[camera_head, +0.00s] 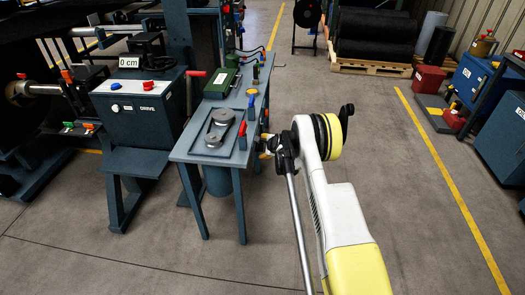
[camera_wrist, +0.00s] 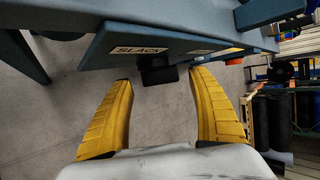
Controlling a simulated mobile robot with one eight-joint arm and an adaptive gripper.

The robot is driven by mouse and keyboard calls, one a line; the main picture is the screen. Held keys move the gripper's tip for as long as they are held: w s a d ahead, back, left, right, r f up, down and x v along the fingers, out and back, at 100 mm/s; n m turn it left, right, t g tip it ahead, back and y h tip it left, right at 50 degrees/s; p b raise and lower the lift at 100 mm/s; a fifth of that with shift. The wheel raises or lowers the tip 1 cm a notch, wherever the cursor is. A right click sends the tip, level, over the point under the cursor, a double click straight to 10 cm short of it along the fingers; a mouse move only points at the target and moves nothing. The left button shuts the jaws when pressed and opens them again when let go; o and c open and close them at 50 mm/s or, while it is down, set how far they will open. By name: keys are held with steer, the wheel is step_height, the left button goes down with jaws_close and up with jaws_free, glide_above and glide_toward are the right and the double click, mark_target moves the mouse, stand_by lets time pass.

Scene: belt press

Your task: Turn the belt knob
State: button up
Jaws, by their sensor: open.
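A dark block-like knob (camera_wrist: 158,74), which looks like the belt knob, sits at the edge of a blue-grey panel in the wrist view, beside a label reading SLACK (camera_wrist: 140,50). My gripper (camera_wrist: 160,85) is open, its two yellow fingers spread to either side of the knob. Whether they touch it I cannot tell. In the head view my gripper (camera_head: 264,147) is at the right side of the blue-grey table (camera_head: 190,150). The knob cannot be made out there. A grey belt unit with round pulleys (camera_head: 219,128) lies on the tabletop.
A dark control box (camera_head: 145,108) stands left of the table. A green box (camera_head: 220,82) and a blue-topped lever (camera_head: 251,98) are on the table. Open floor lies right of my arm, up to a yellow line (camera_head: 440,160). Rolls on a pallet (camera_head: 370,67) stand behind.

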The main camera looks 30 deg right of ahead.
steer(key=shift+b+x, duration=0.3)
steer(key=shift+x, duration=0.85)
steer(key=c, duration=1.2)
steer(key=shift+o, duration=0.2)
steer(key=shift+r+n+t+h, duration=0.1)
steer(key=shift+n+t+h, duration=0.45)
steer(key=shift+t, duration=0.75)
steer(key=o, duration=1.2)
steer(key=shift+c, duration=0.2)
